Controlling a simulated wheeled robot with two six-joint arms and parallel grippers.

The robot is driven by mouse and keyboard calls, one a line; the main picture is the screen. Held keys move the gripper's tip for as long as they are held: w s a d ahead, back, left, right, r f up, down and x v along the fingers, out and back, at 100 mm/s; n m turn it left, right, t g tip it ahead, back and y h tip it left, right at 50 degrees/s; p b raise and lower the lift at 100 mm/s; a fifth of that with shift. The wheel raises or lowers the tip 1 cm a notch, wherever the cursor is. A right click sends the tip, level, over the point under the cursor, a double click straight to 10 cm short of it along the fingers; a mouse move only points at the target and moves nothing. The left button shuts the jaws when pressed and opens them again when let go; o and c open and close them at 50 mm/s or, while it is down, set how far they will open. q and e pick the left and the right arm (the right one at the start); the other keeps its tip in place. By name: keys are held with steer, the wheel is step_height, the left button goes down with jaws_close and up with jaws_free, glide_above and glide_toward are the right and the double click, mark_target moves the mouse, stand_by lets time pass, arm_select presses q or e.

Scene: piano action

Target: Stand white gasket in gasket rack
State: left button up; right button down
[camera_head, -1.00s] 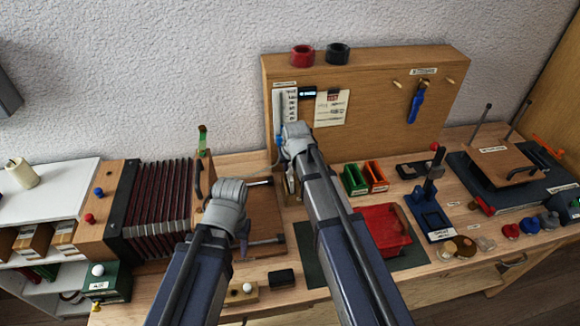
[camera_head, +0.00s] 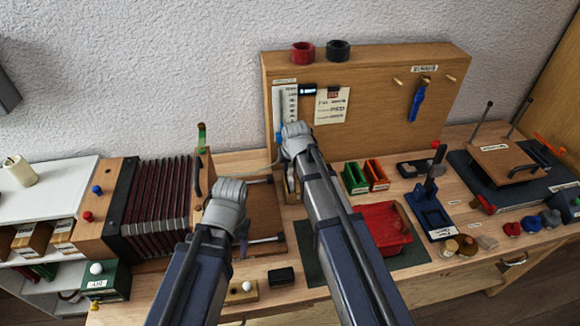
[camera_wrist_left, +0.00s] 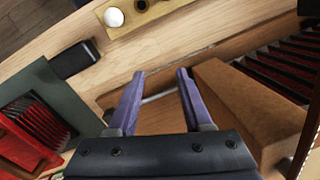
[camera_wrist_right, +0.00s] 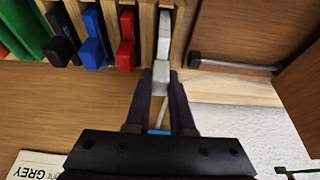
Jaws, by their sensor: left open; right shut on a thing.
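The white gasket (camera_wrist_right: 160,76) shows in the right wrist view as a pale block with a strip (camera_wrist_right: 164,36) running into a slot at the end of the wooden gasket rack (camera_wrist_right: 146,22). My right gripper (camera_wrist_right: 163,88) is shut on its block end. Black (camera_wrist_right: 62,50), blue (camera_wrist_right: 95,50) and red (camera_wrist_right: 127,54) gaskets stand in neighbouring slots. In the head view my right wrist (camera_head: 297,137) covers most of the rack, and the white gasket cannot be made out. My left gripper (camera_wrist_left: 158,82) is open and empty over a wooden tray; in the head view it (camera_head: 241,240) points down.
The accordion bellows (camera_head: 158,205) stand at the left. An upright wooden board (camera_head: 380,90) is behind my right gripper. Green (camera_head: 355,178) and orange (camera_head: 376,176) bins and a red tray (camera_head: 384,226) are right of my right arm. A metal bar (camera_wrist_right: 237,64) runs beside the rack.

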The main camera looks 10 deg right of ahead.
arm_select(q)
steer(key=shift+f+b, duration=1)
steer(key=shift+f, duration=0.1)
arm_select(e)
steer(key=shift+f, duration=1.15)
steer(key=shift+c, duration=2.2)
jaws_free()
arm_select(q)
steer(key=shift+r, duration=0.15)
arm_select(e)
steer(key=shift+r, duration=0.15)
step_height(320, 180, up, 7)
steer(key=p, duration=0.7)
steer(key=shift+r+p, duration=0.2)
steer(key=shift+p, duration=0.15)
arm_select(q)
step_height(320, 180, up, 7)
steer(key=shift+r, duration=0.15)
arm_select(e)
steer(key=s+a+n+g, duration=0.2)
steer(key=s+a, duration=0.2)
steer(key=s, duration=0.9)
steer(key=s+a+f+n+g+h, duration=0.1)
steer(key=s+a, duration=0.3)
steer(key=s, duration=0.8)
steer(key=shift+s+f+n+g, duration=0.3)
steer(key=shift+s+n+g, duration=0.1)
steer(key=shift+g, duration=0.5)
